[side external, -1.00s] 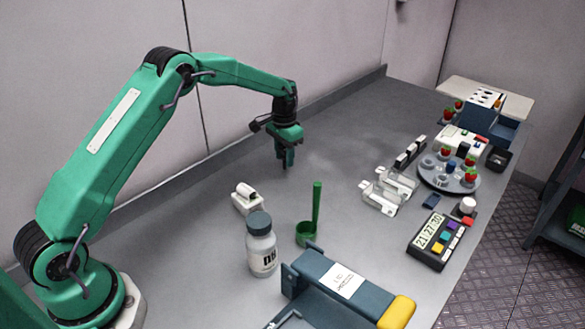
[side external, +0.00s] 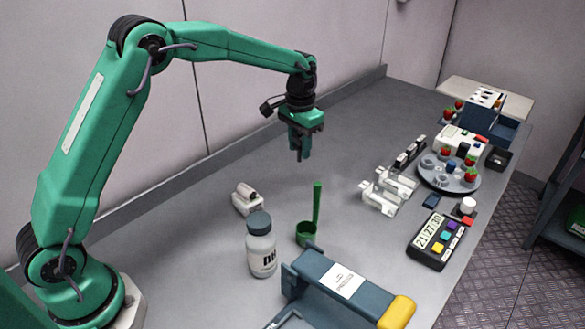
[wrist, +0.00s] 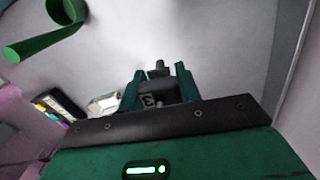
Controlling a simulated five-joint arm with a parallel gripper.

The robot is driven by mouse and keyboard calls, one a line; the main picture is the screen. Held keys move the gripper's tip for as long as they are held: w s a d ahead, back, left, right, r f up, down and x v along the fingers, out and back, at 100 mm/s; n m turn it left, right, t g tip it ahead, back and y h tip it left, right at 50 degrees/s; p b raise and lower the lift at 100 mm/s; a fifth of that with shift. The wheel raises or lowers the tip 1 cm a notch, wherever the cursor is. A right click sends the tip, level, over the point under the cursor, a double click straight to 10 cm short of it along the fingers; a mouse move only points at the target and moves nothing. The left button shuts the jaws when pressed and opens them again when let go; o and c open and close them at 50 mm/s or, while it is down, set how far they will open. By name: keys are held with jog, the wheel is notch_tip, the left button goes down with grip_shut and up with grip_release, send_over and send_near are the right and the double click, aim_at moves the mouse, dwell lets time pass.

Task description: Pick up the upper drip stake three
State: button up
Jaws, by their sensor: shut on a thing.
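My gripper (side external: 300,155) hangs above the bare bench, in the upper middle of the side view. In the wrist view my gripper (wrist: 158,72) has its two green fingers closed on a small dark grey piece (wrist: 160,88). The piece has a light mark, like a 3 turned on its side, and a narrow knob at its far end. It looks like the drip stake three. Its lower part is hidden by the gripper body. In the side view the fingers hide the held piece, and I cannot make it out there.
A green scoop (side external: 306,232), a white bottle (side external: 261,250) and a small white device (side external: 246,199) stand in front. White brackets (side external: 379,199) and a dark-topped rack (side external: 409,152) stand to the right, near a round berry tray (side external: 437,180) and a timer (side external: 430,250). The bench's back left is clear.

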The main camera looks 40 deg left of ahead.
jog(key=shift+s+d+r, duration=0.3)
jog(key=shift+d+r, duration=0.15)
jog(key=shift+d, duration=0.2)
